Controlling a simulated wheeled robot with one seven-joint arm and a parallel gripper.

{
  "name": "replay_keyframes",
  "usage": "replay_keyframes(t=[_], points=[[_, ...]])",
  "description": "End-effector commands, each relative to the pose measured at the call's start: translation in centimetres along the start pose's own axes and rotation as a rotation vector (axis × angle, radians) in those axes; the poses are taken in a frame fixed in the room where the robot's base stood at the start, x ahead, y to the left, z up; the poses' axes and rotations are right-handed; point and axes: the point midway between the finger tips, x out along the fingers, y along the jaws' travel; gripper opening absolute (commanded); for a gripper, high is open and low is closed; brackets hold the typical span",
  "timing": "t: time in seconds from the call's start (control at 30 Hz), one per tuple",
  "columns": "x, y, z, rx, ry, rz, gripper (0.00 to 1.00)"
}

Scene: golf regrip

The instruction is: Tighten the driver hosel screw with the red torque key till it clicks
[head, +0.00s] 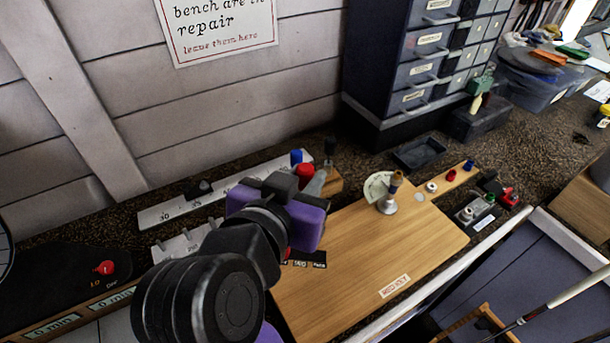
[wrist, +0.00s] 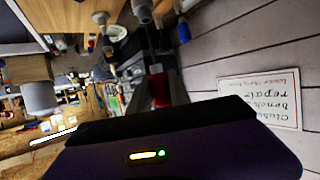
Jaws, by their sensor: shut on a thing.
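My gripper (wrist: 160,82) is shut on the red torque key (wrist: 158,92), whose red body shows between the dark fingers in the wrist view. In the head view the red key (head: 304,171) shows just beyond my purple wrist, above the back left of the wooden board. A grey cylindrical part (head: 317,182) stands close beside it; I cannot tell whether it is the driver's hosel. The key's tip and the screw are hidden, so I cannot tell whether they touch.
The wooden board (head: 350,260) has a clear middle and a small label near its front edge. A metal post with a brown top (head: 388,200) stands on its far side. A blue cap (head: 296,157) is behind the key. Drawer cabinets (head: 415,60) and a plank wall bound the back.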

Motion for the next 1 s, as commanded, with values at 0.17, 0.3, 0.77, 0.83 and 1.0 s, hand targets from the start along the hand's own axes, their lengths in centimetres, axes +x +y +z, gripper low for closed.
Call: replay_keyframes(t=[0.17, 0.3, 0.77, 0.83, 1.0], points=[[0.2, 0.0, 0.5, 0.0, 0.0, 0.0, 0.0], [0.3, 0.0, 0.8, 0.0, 0.0, 0.0, 0.0], [0.6, 0.0, 1.3, 0.0, 0.0, 0.0, 0.47], [0.6, 0.0, 1.3, 0.0, 0.0, 0.0, 0.49], [0.6, 0.0, 1.3, 0.0, 0.0, 0.0, 0.49]])
